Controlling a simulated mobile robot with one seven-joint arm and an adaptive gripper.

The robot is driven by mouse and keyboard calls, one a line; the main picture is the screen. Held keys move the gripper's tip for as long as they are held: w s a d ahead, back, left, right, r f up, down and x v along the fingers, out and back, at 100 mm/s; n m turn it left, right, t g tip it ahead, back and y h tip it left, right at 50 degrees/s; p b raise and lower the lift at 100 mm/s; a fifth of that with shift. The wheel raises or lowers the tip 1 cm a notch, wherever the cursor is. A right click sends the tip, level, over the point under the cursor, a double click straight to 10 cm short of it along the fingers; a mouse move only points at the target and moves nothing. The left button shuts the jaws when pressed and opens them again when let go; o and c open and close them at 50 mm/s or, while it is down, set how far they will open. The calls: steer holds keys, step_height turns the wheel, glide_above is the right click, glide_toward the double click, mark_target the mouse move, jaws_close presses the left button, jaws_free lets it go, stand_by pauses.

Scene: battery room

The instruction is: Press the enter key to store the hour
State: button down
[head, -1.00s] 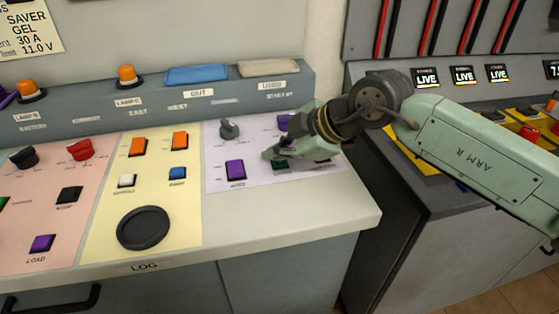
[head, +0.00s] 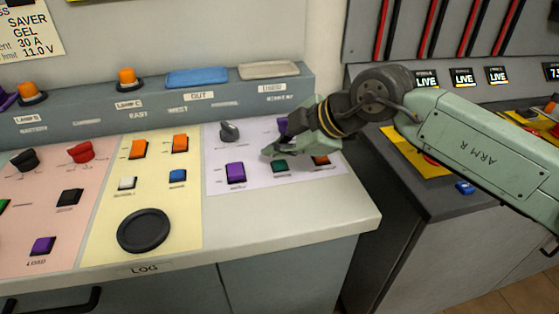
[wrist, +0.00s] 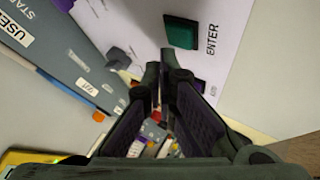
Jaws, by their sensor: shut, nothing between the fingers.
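The enter key is a green square key (head: 280,166) on the pale lilac panel, between a purple key and an orange key. In the wrist view the green key (wrist: 182,32) has the word ENTER printed beside it. My gripper (head: 268,153) is shut and empty. Its tips are just behind and above the green key in the head view, and the key's top shows clear of them. In the wrist view the closed fingertips (wrist: 160,65) are apart from the key in the picture. I cannot tell from its look whether the key is pressed.
A grey knob (head: 229,131) stands behind. A raised ledge with blue (head: 197,77) and beige trays runs along the back. The counter's front is clear.

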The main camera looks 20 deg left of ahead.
mark_target(278, 166)
steer(key=shift+r, duration=0.1)
steer(key=shift+r+p, duration=1.25)
steer(key=shift+r, duration=1.2)
